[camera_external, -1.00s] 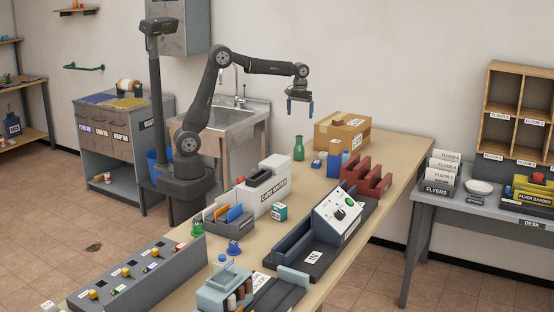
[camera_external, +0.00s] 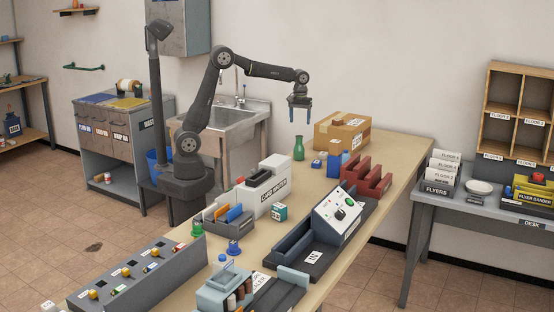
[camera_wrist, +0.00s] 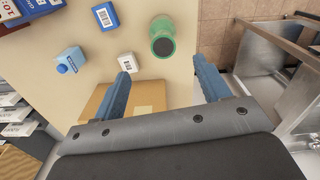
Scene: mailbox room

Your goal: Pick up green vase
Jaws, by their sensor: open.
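The green vase (camera_external: 299,148) stands upright near the back edge of the table, left of the cardboard box. In the wrist view the green vase (camera_wrist: 162,36) is seen from above, its dark mouth showing, beyond the fingertips and a little left of the middle between them. My gripper (camera_external: 299,116) is open and empty, pointing down above the vase and apart from it. In the wrist view my gripper's blue fingers (camera_wrist: 150,72) are spread wide.
A red rack (camera_external: 367,177) and a card writer (camera_external: 266,186) stand nearer. The sink (camera_external: 225,125) is left of the table.

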